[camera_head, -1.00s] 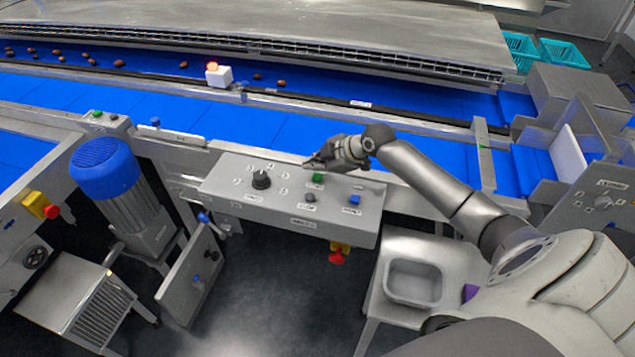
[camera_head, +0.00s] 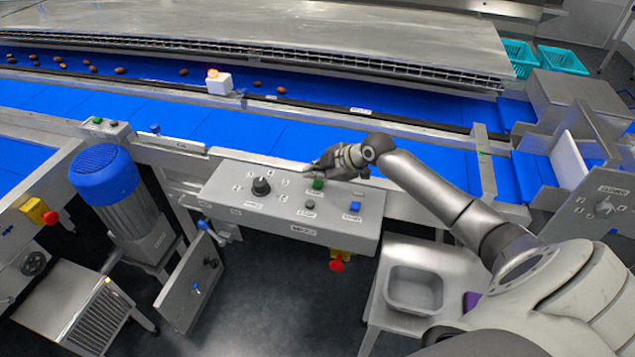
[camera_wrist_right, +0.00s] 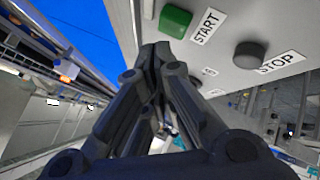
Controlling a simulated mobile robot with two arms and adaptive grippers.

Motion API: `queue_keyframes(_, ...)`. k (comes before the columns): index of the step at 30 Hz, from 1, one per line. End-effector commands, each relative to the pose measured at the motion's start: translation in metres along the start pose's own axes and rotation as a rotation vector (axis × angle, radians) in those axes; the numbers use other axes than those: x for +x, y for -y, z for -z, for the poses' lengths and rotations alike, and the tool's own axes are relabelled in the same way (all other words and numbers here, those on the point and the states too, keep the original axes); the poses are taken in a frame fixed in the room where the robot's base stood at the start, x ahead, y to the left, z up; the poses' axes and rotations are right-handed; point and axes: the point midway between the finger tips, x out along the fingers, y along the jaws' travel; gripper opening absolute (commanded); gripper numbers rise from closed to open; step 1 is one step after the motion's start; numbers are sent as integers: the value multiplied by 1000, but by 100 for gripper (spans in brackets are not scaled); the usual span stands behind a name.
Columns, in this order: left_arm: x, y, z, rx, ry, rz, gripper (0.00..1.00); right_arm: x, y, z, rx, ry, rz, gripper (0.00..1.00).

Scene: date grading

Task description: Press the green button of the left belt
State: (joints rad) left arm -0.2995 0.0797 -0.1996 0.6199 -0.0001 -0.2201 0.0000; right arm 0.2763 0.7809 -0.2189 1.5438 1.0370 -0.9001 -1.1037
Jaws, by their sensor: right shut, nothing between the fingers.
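A green button (camera_head: 318,184) sits on the grey control panel (camera_head: 225,190) at the middle front of the belts. In the right wrist view the green button (camera_wrist_right: 175,20), labelled START, is close to my fingertips. A second, small green button (camera_head: 97,121) is on a box at the left. My right gripper (camera_head: 310,170) is shut and empty, just above the back of the panel, left of and behind its green button. In the right wrist view the closed fingertips (camera_wrist_right: 156,50) are just below and left of the button; contact cannot be told. My left gripper is not visible.
The panel also has a black knob (camera_head: 261,186), a grey button (camera_head: 310,204) marked STOP in the wrist view, and a blue button (camera_head: 354,207). A red emergency knob (camera_head: 336,266) hangs below. Blue belts (camera_head: 290,135) with several dates lie behind. A grey bin (camera_head: 415,289) stands at right.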

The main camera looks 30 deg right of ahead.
Motion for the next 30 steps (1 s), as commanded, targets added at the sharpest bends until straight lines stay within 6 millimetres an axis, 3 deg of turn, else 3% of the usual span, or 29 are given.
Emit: queue_keyframes(30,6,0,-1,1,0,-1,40,6,4,-4,0,0,0,0)
